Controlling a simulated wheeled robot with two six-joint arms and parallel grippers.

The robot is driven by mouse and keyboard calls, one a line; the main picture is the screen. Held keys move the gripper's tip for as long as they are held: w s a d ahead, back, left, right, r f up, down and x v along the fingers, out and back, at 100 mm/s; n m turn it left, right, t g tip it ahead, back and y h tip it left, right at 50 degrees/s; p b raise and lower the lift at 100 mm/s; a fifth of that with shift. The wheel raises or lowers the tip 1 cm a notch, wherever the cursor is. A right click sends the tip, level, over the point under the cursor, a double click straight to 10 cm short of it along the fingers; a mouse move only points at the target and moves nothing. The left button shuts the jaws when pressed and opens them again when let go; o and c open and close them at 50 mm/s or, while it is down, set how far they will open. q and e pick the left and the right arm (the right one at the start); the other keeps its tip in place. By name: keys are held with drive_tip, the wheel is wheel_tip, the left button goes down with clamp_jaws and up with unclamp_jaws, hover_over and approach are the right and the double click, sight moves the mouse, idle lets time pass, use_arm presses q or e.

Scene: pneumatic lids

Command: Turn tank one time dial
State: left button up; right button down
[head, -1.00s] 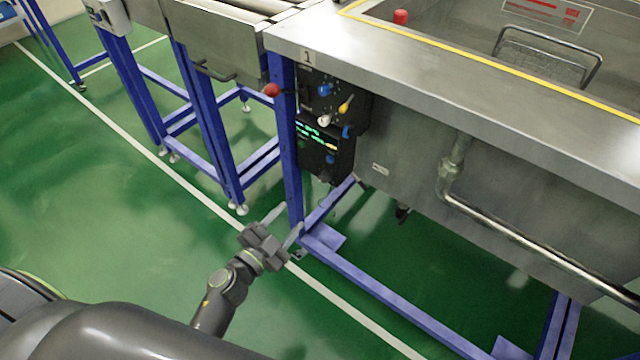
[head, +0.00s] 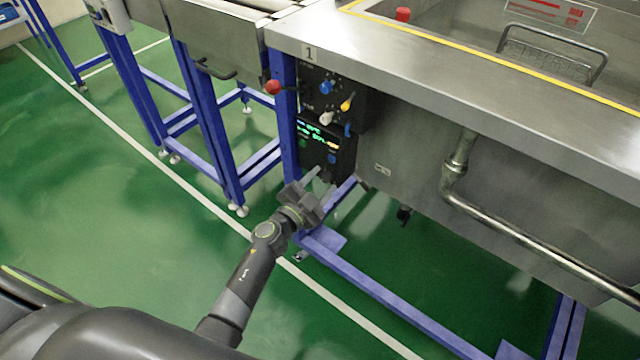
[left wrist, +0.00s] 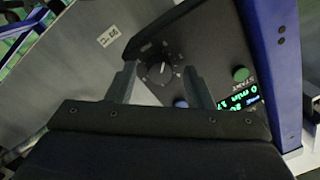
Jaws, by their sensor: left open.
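Tank one's black control panel (head: 341,152) is on the tank's front, under the "1" label. In the left wrist view, a black round dial (left wrist: 160,72) with white marks around it shows beyond and between my two fingers; I take it as the time dial. The lit display (left wrist: 236,116) and a green START button (left wrist: 240,74) are to its right. My left gripper (head: 322,181) is open and empty, just below and in front of the panel's lower part. Its fingers (left wrist: 160,80) point at the panel, one on each side of the dial, apparently short of it. My right gripper is not in view.
Above are a blue knob (head: 326,87), a yellow knob (head: 347,103) and a pale knob (head: 326,118). A red knob (head: 272,87) juts out left of the blue frame post (head: 286,130). A pipe (head: 540,240) runs along the tank at right. The floor at left is open.

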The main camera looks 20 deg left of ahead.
use_arm(q)
drive_tip(key=c, duration=1)
